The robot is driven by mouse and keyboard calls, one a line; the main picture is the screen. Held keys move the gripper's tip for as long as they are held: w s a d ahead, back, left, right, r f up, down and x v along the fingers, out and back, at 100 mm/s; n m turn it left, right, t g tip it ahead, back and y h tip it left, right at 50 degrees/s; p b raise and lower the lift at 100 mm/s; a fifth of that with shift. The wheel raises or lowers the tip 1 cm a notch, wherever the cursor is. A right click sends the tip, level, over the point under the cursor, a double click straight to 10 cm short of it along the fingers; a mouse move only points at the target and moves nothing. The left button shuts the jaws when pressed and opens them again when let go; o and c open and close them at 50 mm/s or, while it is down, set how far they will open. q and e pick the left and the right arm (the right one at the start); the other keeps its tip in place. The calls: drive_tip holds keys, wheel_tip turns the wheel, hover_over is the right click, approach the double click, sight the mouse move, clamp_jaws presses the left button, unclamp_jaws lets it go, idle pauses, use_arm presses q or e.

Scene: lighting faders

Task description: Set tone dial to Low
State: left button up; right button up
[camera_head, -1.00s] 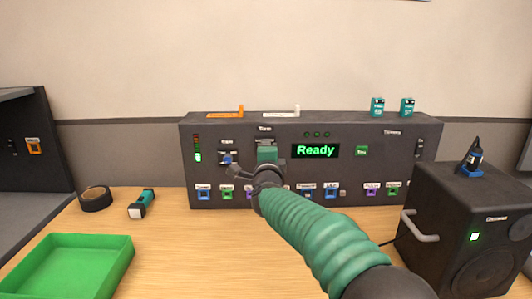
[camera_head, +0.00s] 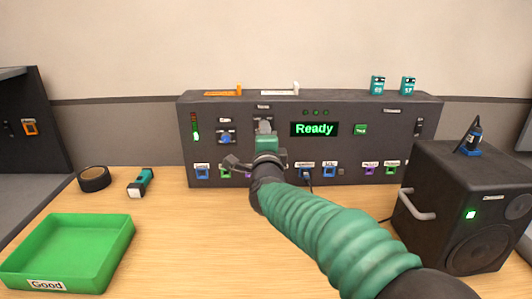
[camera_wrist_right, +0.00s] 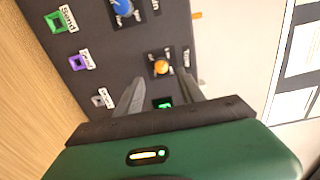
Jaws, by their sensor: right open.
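The tone dial is an orange knob (camera_wrist_right: 160,68) on a dark square plate beside the "Tone" label (camera_wrist_right: 186,57) in the right wrist view. In the head view, its label (camera_head: 263,107) shows, but my right gripper hides the knob. My right gripper (camera_head: 264,126) is in front of the panel just below that label. In the wrist view, its two grey fingers (camera_wrist_right: 158,88) are spread apart and empty, pointing towards the orange knob, which appears between and beyond their tips. I cannot tell any contact. The knob's pointer setting is unclear. My left gripper is not in view.
The dark control panel (camera_head: 350,155) has a "Ready" display (camera_head: 314,129), a blue knob (camera_head: 225,138) left of the gripper and a row of coloured sockets below. A black speaker (camera_head: 465,200) stands right. A green tray (camera_head: 110,262), tape roll (camera_head: 94,179) and flashlight (camera_head: 140,183) lie left.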

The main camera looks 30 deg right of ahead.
drive_tip(key=p+v, duration=0.1)
drive_tip(key=v, duration=1)
drive_tip(key=shift+p, duration=0.3)
